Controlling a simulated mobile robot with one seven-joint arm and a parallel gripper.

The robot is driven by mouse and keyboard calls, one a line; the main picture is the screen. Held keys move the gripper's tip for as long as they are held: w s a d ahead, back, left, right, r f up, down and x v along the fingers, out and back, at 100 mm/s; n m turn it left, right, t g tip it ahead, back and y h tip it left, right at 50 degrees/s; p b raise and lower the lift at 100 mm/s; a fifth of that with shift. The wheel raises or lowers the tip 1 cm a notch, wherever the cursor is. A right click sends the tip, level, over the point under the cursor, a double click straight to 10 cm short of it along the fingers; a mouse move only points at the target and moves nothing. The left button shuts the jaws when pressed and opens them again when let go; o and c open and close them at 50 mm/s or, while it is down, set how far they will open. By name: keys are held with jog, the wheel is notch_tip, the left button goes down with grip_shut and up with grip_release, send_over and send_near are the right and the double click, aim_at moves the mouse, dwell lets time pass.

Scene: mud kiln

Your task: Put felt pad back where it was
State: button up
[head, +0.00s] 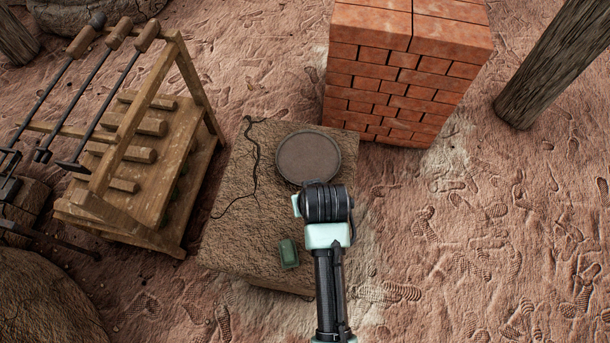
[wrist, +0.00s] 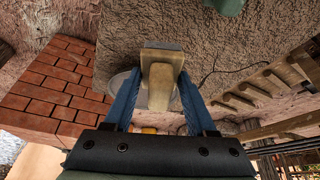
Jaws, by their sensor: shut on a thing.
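My gripper (wrist: 160,76) shows in the wrist view with its two blue fingers shut on a small tan block-like piece with a greyish end, most likely the felt pad (wrist: 160,88). The pad is held above the rough stone block (head: 235,180). In the wrist view the disc (wrist: 117,82) is partly hidden behind the held pad and fingers. In the head view my arm hides the fingers and the pad.
A small green block (head: 288,253) lies near the stone block's front edge. A brick stack (head: 385,90) stands behind the disc, to the right. A wooden rack (head: 150,150) with long-handled tools stands to the left. A wooden post (head: 550,65) rises at right. Bare stone lies left of the disc.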

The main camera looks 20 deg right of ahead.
notch_tip(320, 180, down, 8)
jog(key=shift+s+r+b, duration=0.15)
jog(key=shift+r+b, duration=0.05)
jog(key=shift+b, duration=0.7)
jog(key=o, duration=1.2)
jog(key=p+v, duration=0.3)
jog(key=v, duration=0.9)
jog(key=shift+p, duration=0.3)
